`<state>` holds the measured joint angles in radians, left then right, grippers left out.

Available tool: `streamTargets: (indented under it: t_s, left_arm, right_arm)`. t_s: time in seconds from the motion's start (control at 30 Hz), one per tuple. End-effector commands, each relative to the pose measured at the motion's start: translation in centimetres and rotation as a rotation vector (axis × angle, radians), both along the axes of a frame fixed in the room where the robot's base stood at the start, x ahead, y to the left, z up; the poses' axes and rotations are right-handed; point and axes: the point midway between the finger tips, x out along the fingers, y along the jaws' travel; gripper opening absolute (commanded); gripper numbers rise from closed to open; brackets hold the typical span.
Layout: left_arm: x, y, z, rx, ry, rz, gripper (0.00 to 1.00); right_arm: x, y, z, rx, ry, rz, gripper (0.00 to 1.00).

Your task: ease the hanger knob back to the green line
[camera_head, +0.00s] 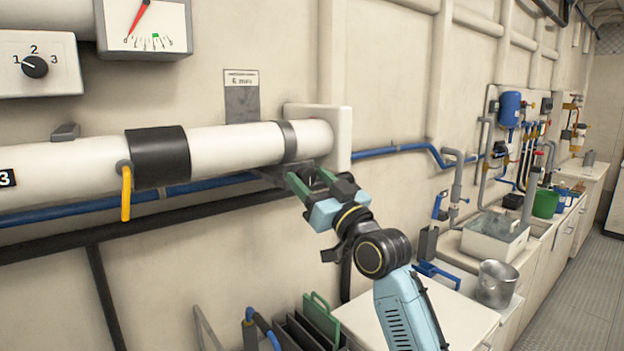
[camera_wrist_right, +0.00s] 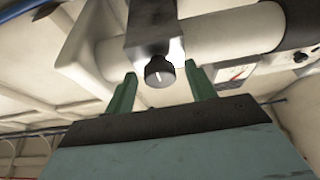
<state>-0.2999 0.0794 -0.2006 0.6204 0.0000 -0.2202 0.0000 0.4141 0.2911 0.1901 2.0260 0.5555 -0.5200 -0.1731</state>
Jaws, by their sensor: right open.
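The hanger knob (camera_wrist_right: 158,72) is a small black round knob with a white pointer line, under a grey bracket (camera_wrist_right: 152,28) on the white pipe. In the right wrist view it appears between my right gripper's green fingertips (camera_wrist_right: 161,88), with a gap on both sides. In the head view the right gripper (camera_head: 309,180) is open just below the pipe's right end, and I cannot make out the knob there. My left gripper is not in view.
The white pipe (camera_head: 235,145) runs along the wall, with a black band (camera_head: 158,157) and yellow lever (camera_head: 126,192). A numbered selector (camera_head: 35,67) is at the left. Blue and black pipes run below. A metal pot (camera_head: 496,284) and sink (camera_head: 494,236) stand right.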

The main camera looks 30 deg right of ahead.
Motion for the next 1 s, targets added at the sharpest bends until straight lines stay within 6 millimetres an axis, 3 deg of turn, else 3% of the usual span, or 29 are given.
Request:
streamTargets:
  t_s: [0.23, 0.57, 0.77, 1.0]
  left_arm:
    - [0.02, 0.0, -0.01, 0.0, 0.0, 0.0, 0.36]
    - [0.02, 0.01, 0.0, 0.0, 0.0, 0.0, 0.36]
    - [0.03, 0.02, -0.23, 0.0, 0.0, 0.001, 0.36]
    - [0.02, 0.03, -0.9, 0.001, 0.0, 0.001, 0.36]
  right_arm:
    - [0.08, 0.02, -0.03, 0.0, 0.001, 0.0, 0.55]
    - [0.06, 0.0, -0.04, 0.0, 0.001, 0.0, 0.12]
    - [0.06, -0.08, -0.08, -0.035, -0.001, -0.002, 0.12]
    - [0.08, -0.16, -0.07, -0.191, -0.013, 0.0, 0.12]
